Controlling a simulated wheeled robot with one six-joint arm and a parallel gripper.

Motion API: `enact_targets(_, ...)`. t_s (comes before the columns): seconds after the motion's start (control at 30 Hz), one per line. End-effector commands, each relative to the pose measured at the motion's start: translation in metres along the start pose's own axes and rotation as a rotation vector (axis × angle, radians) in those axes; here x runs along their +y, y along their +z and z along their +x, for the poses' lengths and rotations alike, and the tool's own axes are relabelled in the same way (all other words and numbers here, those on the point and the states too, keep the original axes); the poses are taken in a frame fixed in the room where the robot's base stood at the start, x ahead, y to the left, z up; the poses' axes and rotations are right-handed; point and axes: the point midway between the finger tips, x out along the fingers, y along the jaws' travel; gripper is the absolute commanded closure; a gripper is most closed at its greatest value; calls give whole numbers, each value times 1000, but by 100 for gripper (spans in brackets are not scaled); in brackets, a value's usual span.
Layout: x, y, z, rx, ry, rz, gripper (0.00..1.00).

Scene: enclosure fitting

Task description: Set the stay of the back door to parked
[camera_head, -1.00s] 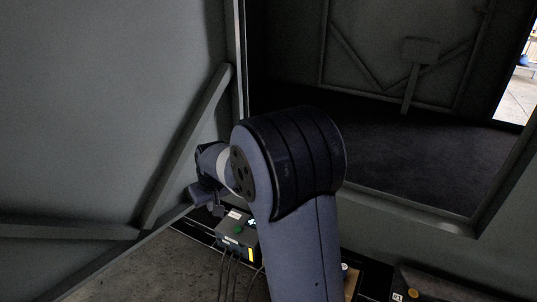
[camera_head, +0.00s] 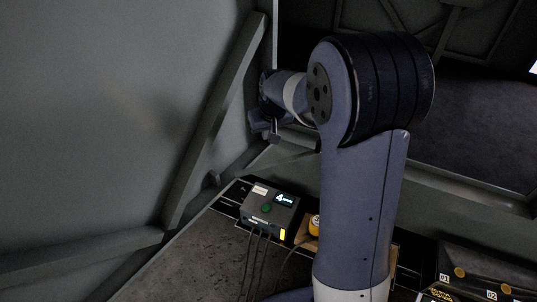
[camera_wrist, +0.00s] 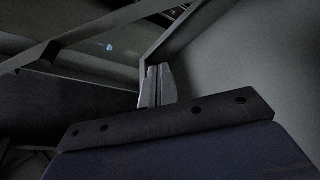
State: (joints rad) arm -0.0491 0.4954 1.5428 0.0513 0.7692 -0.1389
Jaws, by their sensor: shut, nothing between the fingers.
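A large grey door panel (camera_head: 110,110) with a diagonal bar (camera_head: 222,100) along it fills the left of the head view. Another braced panel (camera_head: 365,16) shows across the dark opening at the top right. I cannot tell which bar is the stay, or its setting; my arm hides part of the opening.
A control box (camera_head: 270,208) with a green button, a lit display and cables stands on the ledge below my gripper. A yellow round item (camera_head: 314,226) is to its right. A dark case with numbered labels (camera_head: 480,275) lies at the lower right.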

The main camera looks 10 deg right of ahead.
Motion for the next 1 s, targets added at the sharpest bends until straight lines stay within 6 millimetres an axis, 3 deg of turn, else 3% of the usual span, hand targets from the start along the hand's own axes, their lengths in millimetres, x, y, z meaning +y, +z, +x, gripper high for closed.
enact_targets(0.27,0,1,23,-4,0,0,100)
enact_targets(0.67,0,2,106,-4,0,0,100)
enact_targets(0.7,0,7,98,1,0,0,100)
enact_targets(1.0,0,35,88,0,0,0,100)
